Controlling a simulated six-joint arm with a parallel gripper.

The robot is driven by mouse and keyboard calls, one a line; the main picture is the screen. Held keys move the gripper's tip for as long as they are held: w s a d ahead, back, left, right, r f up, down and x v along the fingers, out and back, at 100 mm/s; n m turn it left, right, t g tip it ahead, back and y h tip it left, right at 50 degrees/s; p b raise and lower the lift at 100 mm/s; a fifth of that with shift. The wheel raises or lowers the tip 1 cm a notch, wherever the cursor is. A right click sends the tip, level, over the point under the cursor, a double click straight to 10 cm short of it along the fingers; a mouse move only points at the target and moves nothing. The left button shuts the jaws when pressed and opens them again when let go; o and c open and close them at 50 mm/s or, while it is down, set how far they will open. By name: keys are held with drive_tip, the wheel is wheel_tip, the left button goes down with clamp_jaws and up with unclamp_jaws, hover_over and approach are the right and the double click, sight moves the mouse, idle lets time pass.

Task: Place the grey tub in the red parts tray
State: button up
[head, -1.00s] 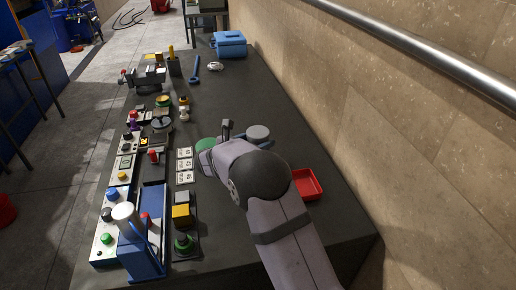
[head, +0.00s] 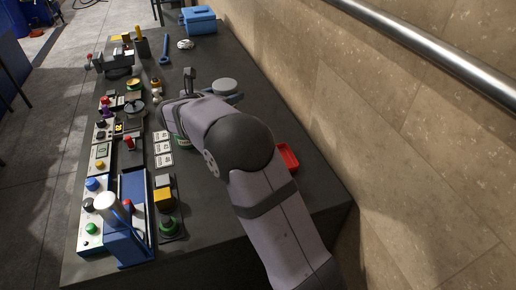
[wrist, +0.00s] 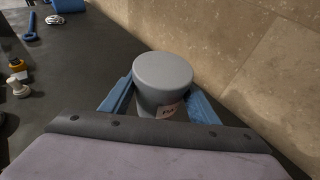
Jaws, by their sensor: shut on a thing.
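The grey tub (wrist: 163,75), round with a lid and a small label, stands upright between the two blue fingers of my gripper (wrist: 160,98) in the wrist view. The fingers are shut on its sides. In the head view the tub (head: 224,86) shows beyond my wrist, and my gripper (head: 226,97) is mostly hidden by my arm. The red parts tray (head: 288,157) lies on the bench to the right of my arm, near the wall side. My arm hides part of it, and what shows looks empty.
Control boxes with coloured buttons (head: 92,205) and a blue press with a white handle (head: 128,235) line the bench's left side. White label cards (head: 163,147) lie left of my arm. A blue box (head: 198,20) stands at the far end. A stone wall (head: 400,130) borders the right.

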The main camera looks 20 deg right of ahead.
drive_tip(key=r+p, duration=0.1)
drive_tip(key=s+a+r+p, duration=0.1)
drive_tip(key=p, duration=0.1)
drive_tip(key=shift+s+a, duration=0.2)
drive_tip(key=shift+s, duration=0.1)
drive_tip(key=s+d+f+m+g+h+p, duration=0.1)
drive_tip(key=s+d+f+m+g+h, duration=0.2)
drive_tip(key=s, duration=0.4)
drive_tip(key=s+d+f+m+g+h+p, duration=0.1)
drive_tip(key=s+d+m+g, duration=0.25)
drive_tip(key=s, duration=0.45)
drive_tip(key=shift+n+t, duration=0.45)
drive_tip(key=shift+w+d+f+p, duration=0.15)
drive_tip(key=shift+f+p, duration=0.55)
drive_tip(key=shift+f, duration=1.9)
drive_tip(key=shift+w+d+f+p, duration=0.15)
drive_tip(key=shift+f+p, duration=0.5)
drive_tip(key=shift+f, duration=1.95)
drive_tip(key=shift+f, duration=0.15)
drive_tip(key=o, duration=1.3)
